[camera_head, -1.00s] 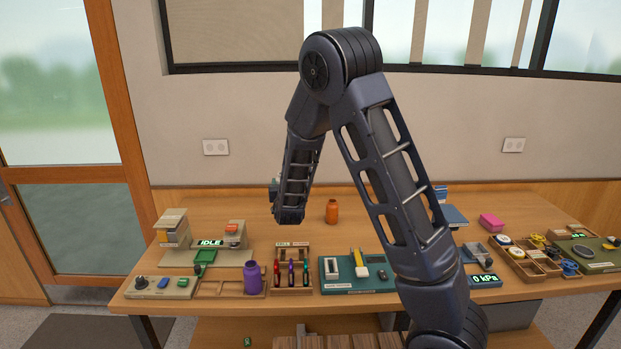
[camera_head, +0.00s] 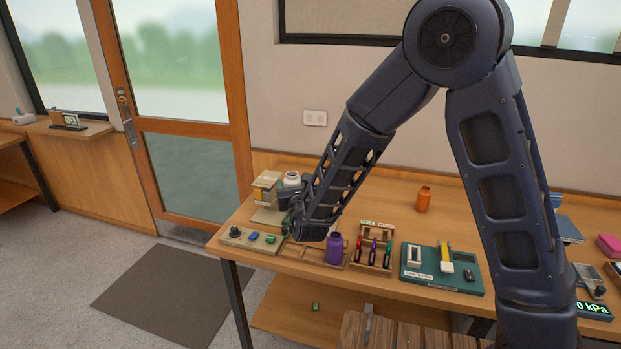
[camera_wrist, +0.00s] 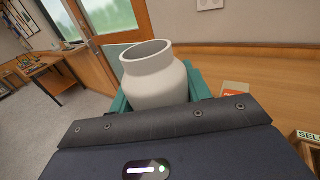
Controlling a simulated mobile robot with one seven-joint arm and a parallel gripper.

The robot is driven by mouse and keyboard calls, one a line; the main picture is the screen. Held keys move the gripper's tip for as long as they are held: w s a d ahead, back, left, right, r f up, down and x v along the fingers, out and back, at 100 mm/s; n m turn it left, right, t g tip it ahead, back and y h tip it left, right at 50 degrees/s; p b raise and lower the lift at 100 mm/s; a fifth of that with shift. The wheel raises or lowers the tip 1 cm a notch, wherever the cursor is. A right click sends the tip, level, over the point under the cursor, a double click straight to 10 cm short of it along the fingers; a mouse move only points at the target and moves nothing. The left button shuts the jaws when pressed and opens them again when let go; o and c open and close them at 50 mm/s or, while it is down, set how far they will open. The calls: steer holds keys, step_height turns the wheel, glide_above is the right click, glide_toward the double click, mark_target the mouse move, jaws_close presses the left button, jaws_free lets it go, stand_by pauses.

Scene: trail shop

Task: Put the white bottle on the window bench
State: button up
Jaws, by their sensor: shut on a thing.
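The white bottle (camera_wrist: 155,78) is open-mouthed and stands between the teal fingers of my gripper (camera_wrist: 158,92) in the wrist view. My gripper is shut on it. In the head view the white bottle (camera_head: 291,179) shows above the left end of the worktable, with my gripper (camera_head: 287,195) partly hidden behind my forearm. I cannot tell how far the bottle is above the table.
The worktable (camera_head: 385,205) holds a purple bottle (camera_head: 335,248), an orange bottle (camera_head: 423,199), a screwdriver rack (camera_head: 373,246) and a teal tray (camera_head: 441,268). A door (camera_head: 190,110) stands between table and window bench. Open floor with a dark mat (camera_head: 172,287) lies at left.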

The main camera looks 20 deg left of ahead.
steer(key=shift+s+a, duration=0.25)
steer(key=shift+s, duration=0.2)
steer(key=shift+s+a, duration=0.2)
steer(key=shift+s, duration=0.25)
steer(key=shift+w+d+f, duration=0.1)
steer(key=shift+f, duration=4.35)
steer(key=shift+w+f, duration=0.1)
steer(key=shift+f, duration=4.3)
steer(key=shift+f, duration=0.3)
steer(key=o, duration=1.2)
steer(key=shift+o, duration=0.2)
